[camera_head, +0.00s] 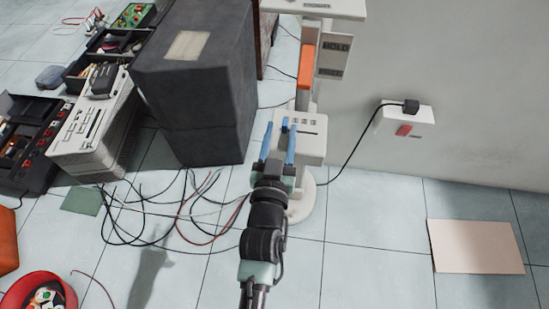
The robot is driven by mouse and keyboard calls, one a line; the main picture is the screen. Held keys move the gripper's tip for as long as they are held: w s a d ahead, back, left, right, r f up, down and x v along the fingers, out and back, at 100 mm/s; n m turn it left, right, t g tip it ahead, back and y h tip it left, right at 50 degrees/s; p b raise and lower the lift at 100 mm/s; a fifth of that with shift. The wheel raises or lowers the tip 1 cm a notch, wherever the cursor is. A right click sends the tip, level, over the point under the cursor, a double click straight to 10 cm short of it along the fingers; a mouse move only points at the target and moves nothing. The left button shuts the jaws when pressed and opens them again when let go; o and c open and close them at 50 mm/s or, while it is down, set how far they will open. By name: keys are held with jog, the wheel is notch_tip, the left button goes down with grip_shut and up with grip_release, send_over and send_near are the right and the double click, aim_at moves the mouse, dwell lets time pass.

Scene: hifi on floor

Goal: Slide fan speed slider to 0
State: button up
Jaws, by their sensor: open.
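A white pedestal unit (314,147) stands on a round base against the wall. Its sloped top panel carries dark marks and a slot line (308,133). A small blue piece (284,124) shows at the panel's left side, between my fingertips in the picture; it may be the slider knob, but I cannot tell for sure. My gripper (279,143) has two blue fingers spread apart, over the left part of the panel. I cannot tell whether they touch it. The slider's scale is too small to read.
A large dark grey box (200,85) stands close on the left. Loose cables (165,215) lie on the tiled floor. A white outlet box (405,128) with a plug and red switch is on the right wall. A beige sheet (475,247) lies on the open floor at right.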

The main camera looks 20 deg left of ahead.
jog(key=p+v, duration=0.3)
jog(key=v, duration=0.7)
jog(key=shift+r, duration=0.1)
